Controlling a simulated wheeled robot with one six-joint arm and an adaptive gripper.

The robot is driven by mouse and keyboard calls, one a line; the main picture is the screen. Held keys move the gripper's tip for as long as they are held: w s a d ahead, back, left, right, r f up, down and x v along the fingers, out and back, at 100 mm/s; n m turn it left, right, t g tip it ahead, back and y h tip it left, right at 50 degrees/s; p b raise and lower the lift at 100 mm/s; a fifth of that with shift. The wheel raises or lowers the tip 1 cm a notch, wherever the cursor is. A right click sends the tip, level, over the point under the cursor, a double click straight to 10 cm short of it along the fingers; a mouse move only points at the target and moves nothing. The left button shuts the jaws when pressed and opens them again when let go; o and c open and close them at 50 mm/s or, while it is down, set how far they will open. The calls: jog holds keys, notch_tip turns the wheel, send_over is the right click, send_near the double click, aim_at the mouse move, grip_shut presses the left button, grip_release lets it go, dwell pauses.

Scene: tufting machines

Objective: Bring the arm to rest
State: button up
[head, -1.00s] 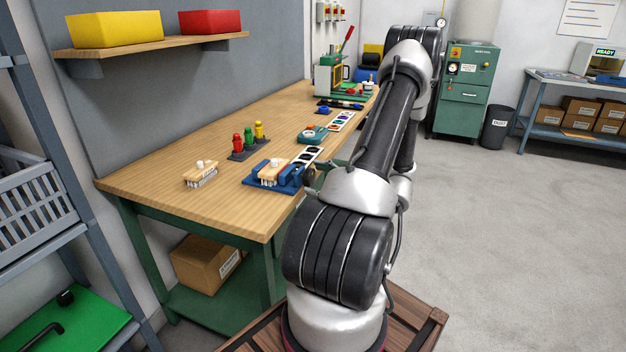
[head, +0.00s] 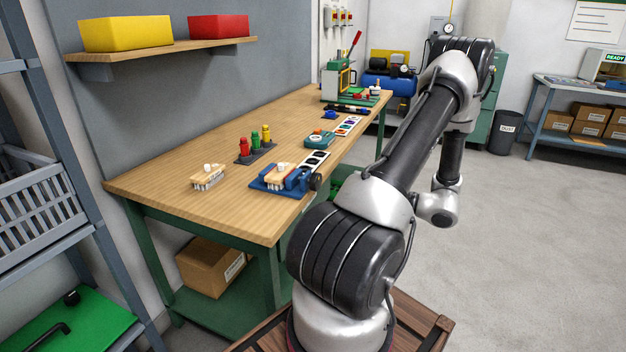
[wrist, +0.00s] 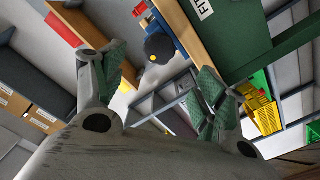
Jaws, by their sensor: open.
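My arm (head: 425,130) rises from my base and bends over at the top right, over open floor to the right of the workbench (head: 165,180). Its wrist end (head: 437,208) hangs down beside the bench; the gripper fingers cannot be made out in the head view. In the wrist view my gripper (wrist: 162,72) has its two green-padded fingers spread wide, with nothing between them. Nothing is seen touching the fingers.
On the bench stand a blue fixture with a brush (head: 285,178), a loose brush (head: 208,177), coloured pegs (head: 255,145) and a green machine (head: 340,85). A rack (head: 40,200) stands left. A green cabinet (head: 494,110) and bin (head: 504,133) are behind. Floor at right is clear.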

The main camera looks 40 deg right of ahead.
jog(key=s+a+f+n+g+y, duration=0.3)
jog(key=s+a+n+g, duration=0.4)
jog(key=n, duration=1.2)
jog(key=s+a+r+n+g+h, duration=0.15)
jog(key=a+r+n+g, duration=0.45)
jog(key=n, duration=1)
jog(key=w+a+r+n+h, duration=0.2)
jog(key=a+r+n+h, duration=0.2)
jog(key=a+r+n, duration=0.3)
jog(key=w+a+r+n+h, duration=0.2)
jog(key=a+r+n, duration=0.6)
jog(key=n, duration=1)
notch_tip(320, 180, up, 4)
jog(key=shift+w+r+t+h, duration=0.25)
jog(key=shift+t+h, duration=0.15)
jog(key=shift+h, duration=0.85)
